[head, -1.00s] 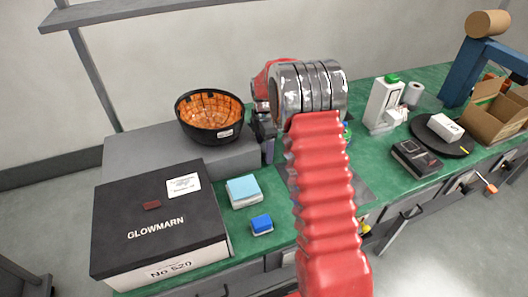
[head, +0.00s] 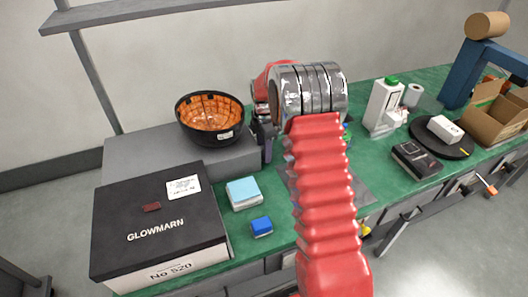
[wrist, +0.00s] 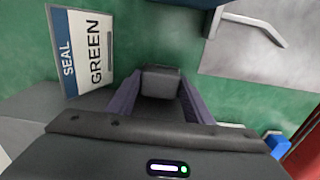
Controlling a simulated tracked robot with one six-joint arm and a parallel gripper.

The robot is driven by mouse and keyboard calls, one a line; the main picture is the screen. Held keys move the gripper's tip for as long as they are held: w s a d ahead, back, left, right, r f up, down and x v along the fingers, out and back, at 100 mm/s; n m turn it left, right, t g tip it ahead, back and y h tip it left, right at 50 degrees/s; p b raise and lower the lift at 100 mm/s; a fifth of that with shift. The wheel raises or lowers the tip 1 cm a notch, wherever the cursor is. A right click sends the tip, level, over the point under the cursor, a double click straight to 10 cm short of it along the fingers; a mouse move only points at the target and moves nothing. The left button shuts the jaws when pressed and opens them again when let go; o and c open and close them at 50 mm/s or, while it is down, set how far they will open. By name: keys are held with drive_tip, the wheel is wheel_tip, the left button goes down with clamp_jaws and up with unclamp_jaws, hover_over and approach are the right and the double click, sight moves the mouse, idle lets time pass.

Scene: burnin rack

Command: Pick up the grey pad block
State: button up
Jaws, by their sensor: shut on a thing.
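The grey pad block (wrist: 161,82) is a small dark grey block, seen in the wrist view between the two fingers of my gripper (wrist: 155,92). The fingers are shut on it from both sides. In the head view my gripper (head: 266,142) shows only in part, left of my red arm and beside the grey raised platform. The block cannot be made out in the head view, where my arm hides much of that spot.
A blue block (head: 261,226) and a light-blue-topped pad (head: 243,192) lie on the green bench. A black GLOWMARN box (head: 158,218) stands left, with a black bowl (head: 210,117) on the grey platform (head: 130,150) behind. A SEAL GREEN card (wrist: 80,52) is near my gripper.

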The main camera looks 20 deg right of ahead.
wheel_tip(320, 180, up, 18)
idle(0.6)
